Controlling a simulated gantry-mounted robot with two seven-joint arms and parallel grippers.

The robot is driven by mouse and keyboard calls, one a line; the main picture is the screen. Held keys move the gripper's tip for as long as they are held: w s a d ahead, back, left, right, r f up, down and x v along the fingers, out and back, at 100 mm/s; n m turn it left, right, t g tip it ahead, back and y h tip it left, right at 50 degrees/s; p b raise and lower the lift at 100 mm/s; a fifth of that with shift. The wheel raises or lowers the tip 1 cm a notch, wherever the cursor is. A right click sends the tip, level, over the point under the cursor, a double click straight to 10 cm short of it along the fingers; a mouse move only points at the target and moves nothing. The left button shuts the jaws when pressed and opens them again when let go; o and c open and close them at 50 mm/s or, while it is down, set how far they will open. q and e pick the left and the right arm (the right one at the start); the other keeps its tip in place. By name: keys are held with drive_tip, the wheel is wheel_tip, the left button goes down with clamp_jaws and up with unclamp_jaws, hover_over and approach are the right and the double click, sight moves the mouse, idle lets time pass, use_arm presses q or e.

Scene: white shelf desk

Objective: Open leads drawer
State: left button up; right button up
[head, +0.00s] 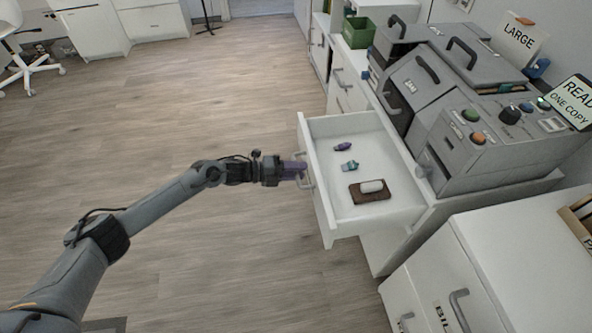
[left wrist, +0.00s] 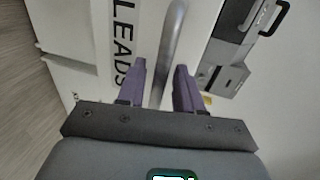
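The leads drawer (head: 346,222) is pulled out from the white desk and stands open in the head view. Its front carries a grey bar handle (head: 309,181). In the left wrist view the drawer front shows the label LEADS (left wrist: 123,42) beside the handle (left wrist: 172,45). My left gripper (head: 296,170) is at the handle. In the left wrist view its purple fingers (left wrist: 160,85) stand apart, one on each side of the handle, with gaps visible between them and the bar. My right gripper is not in view.
Inside the drawer lie a purple item (head: 343,146), a teal item (head: 350,165) and a brown block with a white roll (head: 371,190). A grey machine (head: 478,140) stands behind the drawer. A white cabinet (head: 455,262) is at the lower right. The floor (head: 200,110) to the left is clear.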

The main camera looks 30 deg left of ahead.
use_arm(q)
drive_tip(key=p+v, duration=0.4)
drive_tip(key=v, duration=0.7)
idle(0.6)
